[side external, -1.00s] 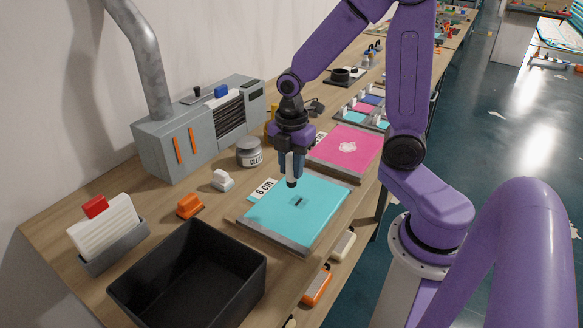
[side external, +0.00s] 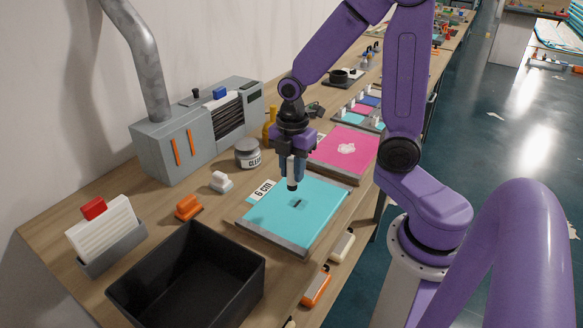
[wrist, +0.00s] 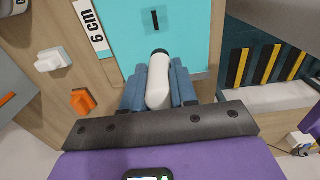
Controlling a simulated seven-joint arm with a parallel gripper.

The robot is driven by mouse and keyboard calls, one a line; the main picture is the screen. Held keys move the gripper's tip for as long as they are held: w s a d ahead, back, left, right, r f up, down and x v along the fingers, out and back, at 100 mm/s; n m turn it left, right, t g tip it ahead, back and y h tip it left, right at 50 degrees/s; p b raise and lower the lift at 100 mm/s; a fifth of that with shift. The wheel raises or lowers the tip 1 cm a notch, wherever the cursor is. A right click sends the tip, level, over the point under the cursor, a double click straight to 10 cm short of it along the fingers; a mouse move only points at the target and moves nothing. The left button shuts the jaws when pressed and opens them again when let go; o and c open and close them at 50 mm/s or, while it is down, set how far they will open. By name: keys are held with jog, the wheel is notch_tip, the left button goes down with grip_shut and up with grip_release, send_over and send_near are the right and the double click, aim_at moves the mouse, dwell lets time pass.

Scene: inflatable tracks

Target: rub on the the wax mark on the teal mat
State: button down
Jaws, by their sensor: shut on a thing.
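The teal mat (side external: 322,204) lies in a grey-edged tray on the bench, with a short dark wax mark (side external: 298,203) near its middle. In the wrist view, the mark (wrist: 155,18) shows at the top on the teal surface (wrist: 195,40). My gripper (side external: 291,172) is shut on a white stick (wrist: 158,82) with a dark rounded tip. The stick points down, its tip behind the mark as seen from the side, over the far part of the mat. The tip seems a little above the surface and apart from the mark.
A "6 cm" label (side external: 263,190) lies at the mat's left edge. A pink mat (side external: 345,147) lies behind. An orange block (side external: 188,207), a white block (side external: 221,182) and a grey jar (side external: 248,153) stand left. A black bin (side external: 188,272) stands in front.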

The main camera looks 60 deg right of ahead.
aim_at(293, 187)
jog(key=shift+f, duration=2.9)
notch_tip(293, 187, down, 2)
jog(key=shift+d+f, duration=0.1)
jog(key=shift+d, duration=0.05)
jog(key=shift+d+r, duration=0.4)
jog(key=shift+d, duration=0.4)
jog(key=shift+d+f, duration=0.15)
jog(key=shift+d, duration=1)
jog(key=shift+d+f, duration=0.1)
jog(key=shift+d, duration=1.05)
jog(key=shift+a, duration=3.3)
jog(key=shift+w+d, duration=0.35)
jog(key=shift+d, duration=2.9)
jog(key=shift+a, duration=3.2)
jog(key=shift+r, duration=4.1)
